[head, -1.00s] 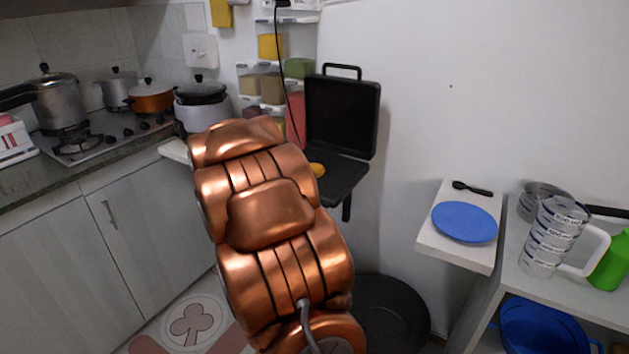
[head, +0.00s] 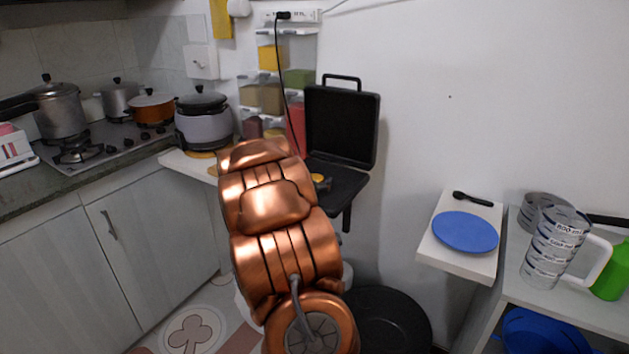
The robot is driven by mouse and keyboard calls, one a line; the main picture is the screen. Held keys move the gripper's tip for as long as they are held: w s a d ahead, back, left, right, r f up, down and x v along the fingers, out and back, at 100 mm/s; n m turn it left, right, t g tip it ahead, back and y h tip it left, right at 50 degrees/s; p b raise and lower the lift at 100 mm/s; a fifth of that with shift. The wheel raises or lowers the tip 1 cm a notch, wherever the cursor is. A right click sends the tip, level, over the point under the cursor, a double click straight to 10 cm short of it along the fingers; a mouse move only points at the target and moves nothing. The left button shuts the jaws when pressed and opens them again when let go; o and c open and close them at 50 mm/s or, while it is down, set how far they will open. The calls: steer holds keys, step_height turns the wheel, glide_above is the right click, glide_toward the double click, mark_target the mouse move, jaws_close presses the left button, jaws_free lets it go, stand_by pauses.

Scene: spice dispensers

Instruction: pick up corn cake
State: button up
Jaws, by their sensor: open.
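A small yellow piece (head: 318,178), likely the corn cake, shows on the lower plate of the open black grill (head: 343,186), just right of my copper arm. Only part of it is visible, and a small dark shape lies against its right side. My arm reaches toward the grill and covers the plate's left part. My gripper is hidden behind the arm, so its position relative to the yellow piece cannot be seen.
The grill's lid stands upright at the wall, near a cable and spice dispensers (head: 270,95). A rice cooker (head: 203,125) stands on the white shelf (head: 178,163) at left. A blue plate (head: 465,232) lies on a white board at right. Pots stand on the stove.

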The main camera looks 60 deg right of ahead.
steer(key=shift+w+d+f, duration=0.2)
steer(key=shift+d, duration=0.45)
steer(key=shift+c, duration=0.5)
steer(key=c, duration=1.3)
steer(key=shift+r, duration=0.15)
